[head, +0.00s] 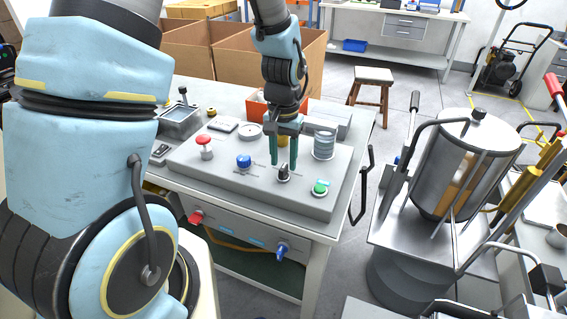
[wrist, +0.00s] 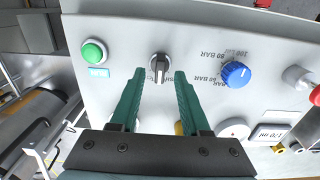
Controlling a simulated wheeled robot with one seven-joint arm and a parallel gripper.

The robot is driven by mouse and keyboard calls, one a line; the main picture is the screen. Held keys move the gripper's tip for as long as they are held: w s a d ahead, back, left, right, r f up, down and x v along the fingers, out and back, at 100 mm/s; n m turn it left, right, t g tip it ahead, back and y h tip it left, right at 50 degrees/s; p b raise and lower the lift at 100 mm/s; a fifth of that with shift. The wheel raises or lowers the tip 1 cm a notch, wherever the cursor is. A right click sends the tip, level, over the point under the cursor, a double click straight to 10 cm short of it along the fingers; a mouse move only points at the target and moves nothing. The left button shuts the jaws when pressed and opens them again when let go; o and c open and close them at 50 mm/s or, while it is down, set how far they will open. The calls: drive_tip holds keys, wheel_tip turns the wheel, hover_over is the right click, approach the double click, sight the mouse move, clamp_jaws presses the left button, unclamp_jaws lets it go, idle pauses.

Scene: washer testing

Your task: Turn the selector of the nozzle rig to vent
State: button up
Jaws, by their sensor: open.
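The selector (wrist: 159,68) is a small dark and silver knob on the grey panel of the nozzle rig (wrist: 110,20). In the head view the selector (head: 283,173) sits on the panel (head: 215,172) between the blue knob and the green button. My gripper (head: 284,163) is over it, pointing down. In the wrist view my gripper's green fingers (wrist: 159,75) are apart, one on each side of the selector, with a gap visible on both sides. Nothing is held. The label by the selector is partly hidden by the fingers and unreadable.
A blue dial (wrist: 236,74) marked in BAR and a green button (wrist: 94,52) flank the selector. A red mushroom button (head: 204,142) and a ribbed grey cylinder (head: 324,145) also stand on the panel. A metal tank (head: 455,165) stands to the right.

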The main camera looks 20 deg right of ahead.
sight(283, 167)
wheel_tip(283, 167, up, 9)
drive_tip(key=b, duration=0.1)
drive_tip(key=shift+r, duration=0.1)
idle(0.3)
